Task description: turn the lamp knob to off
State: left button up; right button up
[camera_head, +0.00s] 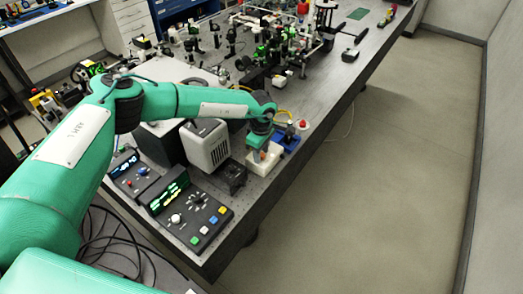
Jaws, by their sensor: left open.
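My left arm reaches in from the left, and my left gripper (263,153) points down over a small white block (262,169) near the bench's right edge. The gripper is open; its fingertips are small and partly hidden, so I cannot tell whether they touch anything. I cannot tell for sure which control is the lamp knob. A control box (188,210) at the front has a pale round knob (176,218), a lit display and coloured buttons. Another control box (131,173) has a red and a blue control. My right gripper is not in view.
A light grey vented housing (206,146) stands left of the gripper. A small black part (234,178) lies in front of it. A blue mount (287,138) and a red knob (303,125) are just right. Optics crowd the bench's back; open floor (400,180) lies right.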

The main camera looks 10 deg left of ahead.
pick_arm(q)
jog(key=c, duration=0.8)
grip_shut()
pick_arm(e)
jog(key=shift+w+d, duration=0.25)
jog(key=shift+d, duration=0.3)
